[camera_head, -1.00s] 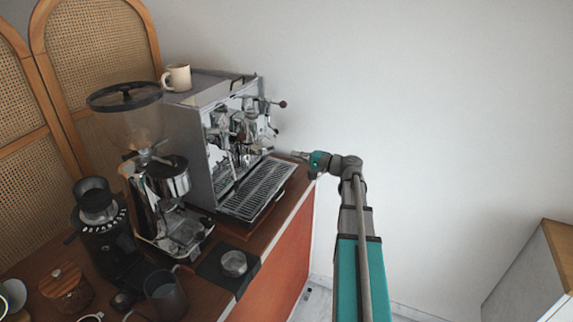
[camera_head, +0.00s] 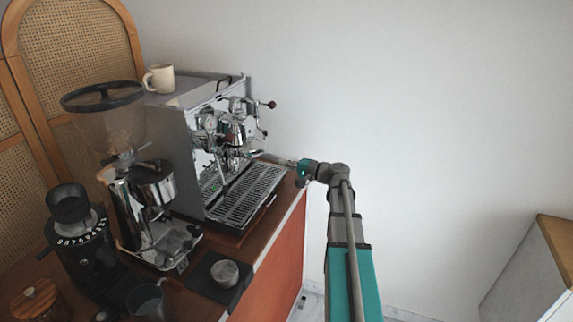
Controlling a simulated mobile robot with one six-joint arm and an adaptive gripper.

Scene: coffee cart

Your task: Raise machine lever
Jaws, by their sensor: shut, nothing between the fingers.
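The espresso machine (camera_head: 215,150) is a chrome and steel box on the wooden counter, left of centre. Its front faces right, with a chrome group head (camera_head: 232,128) and several small levers and knobs. One arm with a dark red knob (camera_head: 271,104) sticks out at the upper right. Which of these is the machine lever I cannot tell for sure. My gripper (camera_head: 264,156) is shut and empty. It points left at the front of the machine, below the group head and just above the drip tray (camera_head: 246,193). Whether its small tips touch the machine is unclear.
A cream mug (camera_head: 160,78) stands on top of the machine. A grinder with a clear hopper (camera_head: 112,122) and a black grinder (camera_head: 78,232) stand to the left. A tamping mat (camera_head: 216,284) lies near the counter edge. The space right of the counter is open up to a cabinet (camera_head: 540,270).

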